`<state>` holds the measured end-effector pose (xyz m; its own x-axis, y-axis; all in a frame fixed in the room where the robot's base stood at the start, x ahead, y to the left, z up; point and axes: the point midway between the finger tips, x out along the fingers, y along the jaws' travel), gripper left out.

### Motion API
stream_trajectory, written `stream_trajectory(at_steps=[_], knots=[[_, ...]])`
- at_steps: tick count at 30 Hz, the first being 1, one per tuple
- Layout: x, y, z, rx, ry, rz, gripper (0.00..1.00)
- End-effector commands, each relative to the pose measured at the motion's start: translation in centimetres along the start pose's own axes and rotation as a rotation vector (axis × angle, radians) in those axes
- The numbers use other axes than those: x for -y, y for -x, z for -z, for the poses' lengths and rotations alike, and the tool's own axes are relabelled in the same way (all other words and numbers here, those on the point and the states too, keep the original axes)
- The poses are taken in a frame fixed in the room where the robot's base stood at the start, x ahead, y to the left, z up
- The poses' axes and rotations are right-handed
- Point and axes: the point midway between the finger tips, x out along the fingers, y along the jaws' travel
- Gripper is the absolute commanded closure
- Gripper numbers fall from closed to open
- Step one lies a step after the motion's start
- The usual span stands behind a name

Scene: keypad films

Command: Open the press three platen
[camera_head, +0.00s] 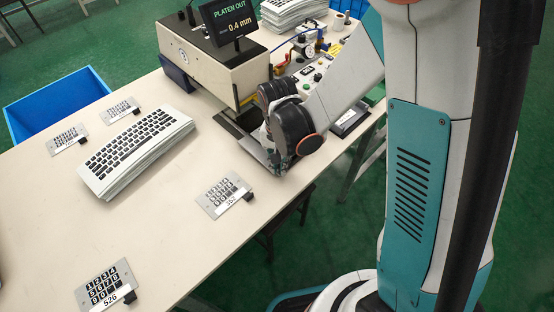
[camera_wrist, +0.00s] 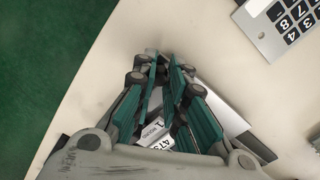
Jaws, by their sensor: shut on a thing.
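The cream press (camera_head: 205,60) stands at the back of the table. Its screen (camera_head: 232,20) reads "PLATEN OUT" and "0.4 mm". A dark flat part (camera_head: 232,128) shows low at its front, partly hidden by my wrist; I cannot tell whether it is the platen. No press number is readable. My gripper (camera_head: 268,158) is low over the table, in front of the press. In the wrist view its teal fingers (camera_wrist: 164,66) are close together, shut on a pale plate (camera_wrist: 232,120) with a white label (camera_wrist: 157,131). The fingers hide most of the plate.
Keypad plates labelled 352 (camera_head: 222,195) and 526 (camera_head: 105,287) lie at the table's front. A keypad stack (camera_head: 133,150) and two small plates (camera_head: 67,139) (camera_head: 119,109) lie left. A control panel (camera_head: 308,82) is beside the press; a blue bin (camera_head: 50,105) is at left.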

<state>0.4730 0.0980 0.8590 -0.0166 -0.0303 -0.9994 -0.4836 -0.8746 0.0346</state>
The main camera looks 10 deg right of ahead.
Motion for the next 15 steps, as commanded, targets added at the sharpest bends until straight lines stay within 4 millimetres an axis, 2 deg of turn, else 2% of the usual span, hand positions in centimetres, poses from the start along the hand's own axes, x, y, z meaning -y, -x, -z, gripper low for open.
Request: stream_trajectory(at_steps=[2,3,5,15], knots=[[0.08,0.00,-0.06,0.002,0.001,0.001,1.00],[0.09,0.00,-0.06,0.002,0.001,0.002,0.79],[0.09,0.00,-0.05,0.002,0.001,0.002,0.65],[0.08,0.06,0.00,0.001,0.000,0.001,0.65]])
